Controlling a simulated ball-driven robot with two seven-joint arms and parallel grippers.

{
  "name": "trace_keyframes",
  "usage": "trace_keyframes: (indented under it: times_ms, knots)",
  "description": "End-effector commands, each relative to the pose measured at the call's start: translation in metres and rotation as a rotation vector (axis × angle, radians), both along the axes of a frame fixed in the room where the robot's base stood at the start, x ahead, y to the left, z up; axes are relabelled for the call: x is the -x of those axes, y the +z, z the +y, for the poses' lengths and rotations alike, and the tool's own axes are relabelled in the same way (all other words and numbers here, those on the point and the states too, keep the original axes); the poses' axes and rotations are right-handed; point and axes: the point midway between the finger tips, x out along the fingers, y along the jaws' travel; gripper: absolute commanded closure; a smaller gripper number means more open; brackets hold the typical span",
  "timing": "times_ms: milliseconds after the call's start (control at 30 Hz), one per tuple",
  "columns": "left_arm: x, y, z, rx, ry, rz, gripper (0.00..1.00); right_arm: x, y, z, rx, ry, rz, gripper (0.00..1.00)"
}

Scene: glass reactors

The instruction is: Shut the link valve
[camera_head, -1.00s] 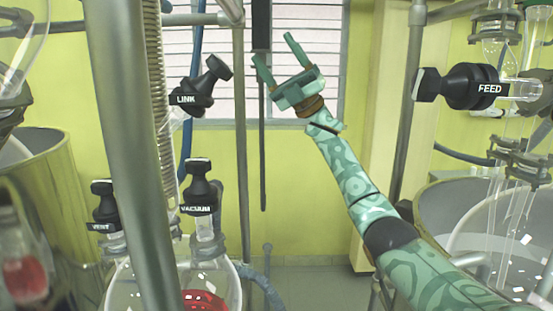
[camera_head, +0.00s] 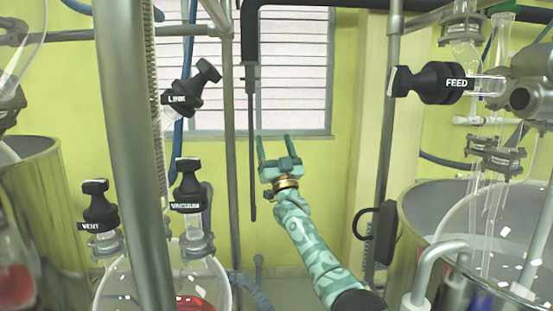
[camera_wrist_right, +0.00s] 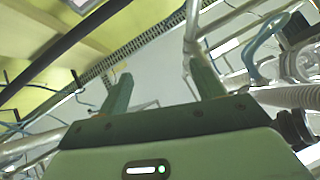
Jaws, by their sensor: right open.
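The link valve (camera_head: 190,90) is a black knob with a white LINK label, in the upper left of the head view. It is mounted at a slant on glass, with its handle tilted up to the right. My right gripper (camera_head: 273,147) is right of the link valve and lower in the picture, apart from it. Its two green fingers point up, spread and empty. In the right wrist view the open fingers (camera_wrist_right: 160,78) have nothing between them. I cannot make out the link valve there. My left gripper is not in view.
The vacuum valve (camera_head: 188,185) and vent valve (camera_head: 97,206) stand below the link valve. The feed valve (camera_head: 432,83) is at the right. A dark hanging rod (camera_head: 252,150) is close to my right gripper.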

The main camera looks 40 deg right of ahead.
Motion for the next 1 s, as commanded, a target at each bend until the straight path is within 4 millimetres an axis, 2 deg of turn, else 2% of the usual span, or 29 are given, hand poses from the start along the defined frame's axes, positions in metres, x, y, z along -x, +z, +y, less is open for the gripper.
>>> trace_keyframes:
  times_ms: [100, 233, 867, 967, 1000]
  knots:
    - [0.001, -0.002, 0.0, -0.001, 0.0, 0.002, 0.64, -0.005, -0.018, -0.001, -0.051, 0.021, 0.029, 0.33]
    - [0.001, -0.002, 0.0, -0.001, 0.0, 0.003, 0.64, -0.009, -0.027, -0.001, -0.082, 0.037, 0.045, 0.33]
    - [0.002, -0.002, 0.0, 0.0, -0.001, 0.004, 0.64, -0.01, -0.031, -0.001, -0.091, 0.041, 0.057, 0.33]
    - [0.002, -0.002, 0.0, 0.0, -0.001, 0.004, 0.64, -0.021, -0.043, -0.001, -0.082, 0.029, 0.14, 0.33]
    - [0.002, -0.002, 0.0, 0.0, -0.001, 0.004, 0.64, -0.031, -0.058, 0.002, -0.071, 0.021, 0.217, 0.33]
